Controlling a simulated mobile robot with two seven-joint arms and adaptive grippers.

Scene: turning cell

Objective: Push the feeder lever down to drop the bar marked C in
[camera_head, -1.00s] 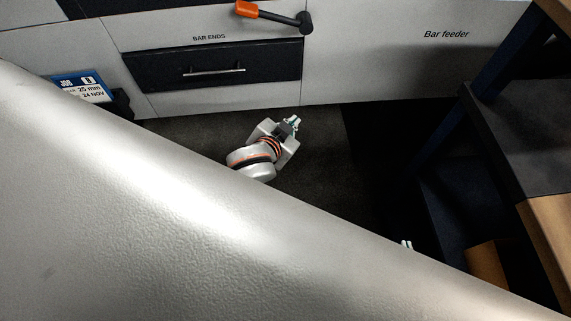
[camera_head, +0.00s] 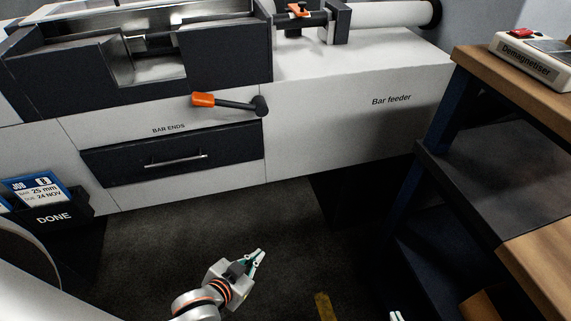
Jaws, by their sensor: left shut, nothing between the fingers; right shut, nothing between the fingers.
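The lever, with an orange grip (camera_head: 203,100) and a dark arm ending in a round hub, sticks out to the left across the front of the white machine, roughly level. I see no bar marked C. My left gripper (camera_head: 258,257) is shut and empty, over the dark floor below and in front of the machine, well apart from the lever. Only the pale fingertips of my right gripper (camera_head: 396,316) show at the bottom edge; it is shut and empty, far from the lever.
The bar feeder (camera_head: 390,100) carries a white tube on top. A dark drawer (camera_head: 175,158) sits under the lever. A blue job card stands in a holder marked DONE (camera_head: 55,217) at the left. A shelved bench (camera_head: 510,150) with a demagnetiser (camera_head: 530,60) stands right.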

